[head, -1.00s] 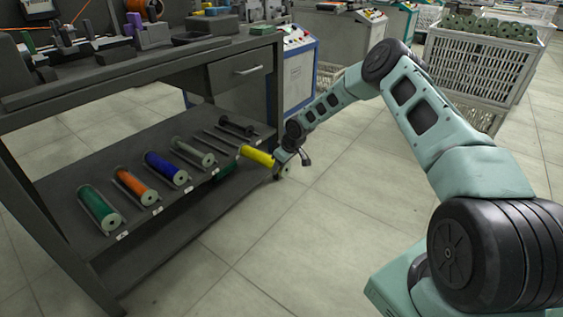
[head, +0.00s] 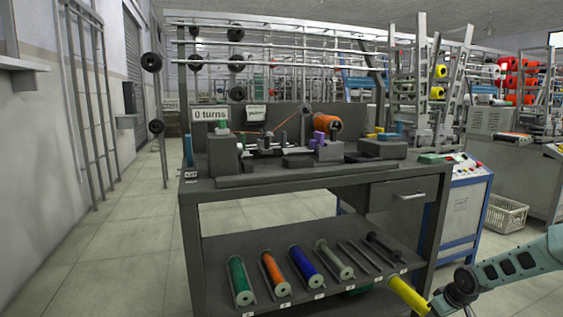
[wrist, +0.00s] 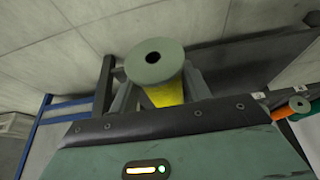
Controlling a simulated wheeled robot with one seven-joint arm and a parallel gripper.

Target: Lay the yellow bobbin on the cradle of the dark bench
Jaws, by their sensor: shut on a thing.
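The yellow bobbin (head: 409,295) is in my gripper (head: 432,304), off the front right corner of the dark bench's lower shelf. In the wrist view its grey-green flange (wrist: 157,60) faces the camera, with the yellow body (wrist: 165,94) behind it, between the fingers. The dark bench (head: 300,193) stands ahead with a winding machine (head: 265,145) on its top. An orange bobbin (head: 327,124) and purple blocks (head: 319,142) show on the machine. I cannot tell for sure which part of the bench top is the cradle.
The lower shelf (head: 225,252) holds green (head: 240,281), orange (head: 275,273), blue (head: 306,267) and grey-green (head: 334,260) bobbins on rails. A drawer (head: 398,195) hangs under the bench top at right. A blue-framed cabinet (head: 466,205) stands right of the bench.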

